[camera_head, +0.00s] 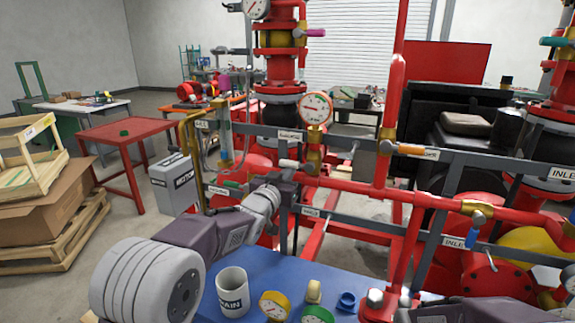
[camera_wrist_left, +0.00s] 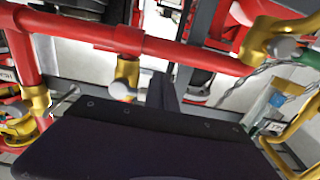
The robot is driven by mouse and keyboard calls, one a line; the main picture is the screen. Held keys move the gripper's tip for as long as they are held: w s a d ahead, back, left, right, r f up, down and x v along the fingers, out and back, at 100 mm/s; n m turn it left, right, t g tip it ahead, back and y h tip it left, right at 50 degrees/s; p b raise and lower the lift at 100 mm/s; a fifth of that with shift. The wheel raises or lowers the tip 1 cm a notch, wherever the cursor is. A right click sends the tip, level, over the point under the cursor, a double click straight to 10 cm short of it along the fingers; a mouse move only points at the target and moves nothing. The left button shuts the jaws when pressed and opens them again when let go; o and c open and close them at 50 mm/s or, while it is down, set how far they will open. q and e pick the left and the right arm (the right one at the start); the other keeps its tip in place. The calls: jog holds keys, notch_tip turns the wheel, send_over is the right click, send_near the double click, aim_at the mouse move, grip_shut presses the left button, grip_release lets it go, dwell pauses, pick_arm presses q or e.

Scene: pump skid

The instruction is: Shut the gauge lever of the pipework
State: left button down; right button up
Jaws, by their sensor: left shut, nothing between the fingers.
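The round gauge (camera_head: 316,107) with a red rim stands on a brass valve (camera_head: 313,158) on the red pipework. A lever with a pale handle (camera_head: 289,163) points left from that valve, roughly level. My left gripper (camera_head: 288,178) is shut and empty, just below and left of the valve, close to the pale handle; I cannot tell whether they touch. In the left wrist view, the dark shut fingers (camera_wrist_left: 161,92) are beside a brass valve (camera_wrist_left: 127,72) with a pale round end (camera_wrist_left: 120,91). My right gripper is not in view.
Other levers with orange (camera_head: 415,151), blue (camera_head: 471,238) and green (camera_head: 231,184) handles sit on the pipes nearby. Grey rails (camera_head: 262,131) cross behind the gripper. A blue bench top (camera_head: 255,262) below holds a white mug (camera_head: 233,292) and loose gauges.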

pick_arm(q)
jog(key=f+b+v, duration=0.1)
jog(key=b+v, duration=0.4)
jog(key=v, duration=0.4)
dwell(0.5)
jog(key=shift+f, duration=0.1)
jog(key=s+a+f+n+g+y+p, duration=0.25)
jog(key=s+a+f+g, duration=0.2)
jog(key=f, duration=0.45)
jog(key=s+a+f+n+g+y+p, duration=0.1)
jog(key=s+a+f+g+y+p, duration=0.15)
jog(key=s+a+f, duration=0.55)
jog(key=s+d+f+g, duration=0.1)
jog(key=s+f+g, duration=0.8)
jog(key=s, duration=0.7)
notch_tip(320, 180, down, 4)
jog(key=shift+d+r+b, duration=0.15)
jog(key=shift+d+b, duration=0.2)
